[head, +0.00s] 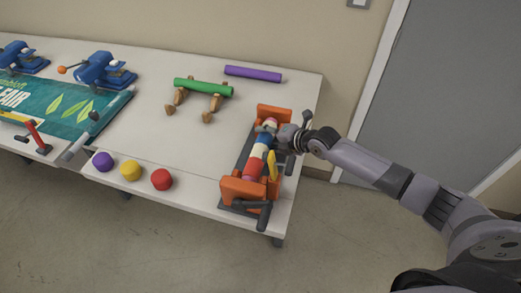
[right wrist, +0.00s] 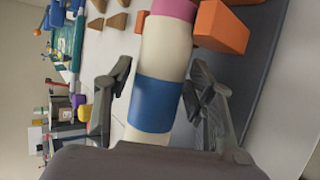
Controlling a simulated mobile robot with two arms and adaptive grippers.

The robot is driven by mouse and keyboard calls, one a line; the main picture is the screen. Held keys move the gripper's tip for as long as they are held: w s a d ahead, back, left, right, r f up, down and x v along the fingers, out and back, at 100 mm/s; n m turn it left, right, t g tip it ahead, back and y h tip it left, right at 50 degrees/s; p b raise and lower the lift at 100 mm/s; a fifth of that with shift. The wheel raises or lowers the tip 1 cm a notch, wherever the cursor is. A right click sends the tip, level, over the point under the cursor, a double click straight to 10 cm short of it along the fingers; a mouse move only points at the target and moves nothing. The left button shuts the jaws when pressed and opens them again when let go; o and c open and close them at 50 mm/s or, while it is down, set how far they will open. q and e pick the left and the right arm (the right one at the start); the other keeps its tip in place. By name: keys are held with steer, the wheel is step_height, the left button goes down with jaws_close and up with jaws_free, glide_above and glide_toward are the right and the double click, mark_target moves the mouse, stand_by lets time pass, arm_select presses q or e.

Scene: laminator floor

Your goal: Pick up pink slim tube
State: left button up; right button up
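Pink shows on a banded roll (head: 257,152) in an orange-ended cradle (head: 243,188) at the table's right end. The roll has cream, blue and pink sections, and I cannot tell whether the pink is a separate slim tube. In the right wrist view the roll's blue band (right wrist: 157,105) lies between my fingers, and a pink section (right wrist: 174,9) is at the top edge. My right gripper (head: 279,139), also in the right wrist view (right wrist: 160,85), is open around the roll, with a gap on the left side. Contact on the right side is unclear. My left gripper is out of view.
A green tube (head: 203,87) rests on wooden supports, with a purple tube (head: 253,74) behind. Purple (head: 103,161), yellow (head: 130,170) and red (head: 162,179) balls line the front edge. Blue devices (head: 103,70) and a green banner (head: 60,108) are at left. The table's middle is clear.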

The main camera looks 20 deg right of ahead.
steer(key=c, duration=1.1)
steer(key=shift+r, duration=0.15)
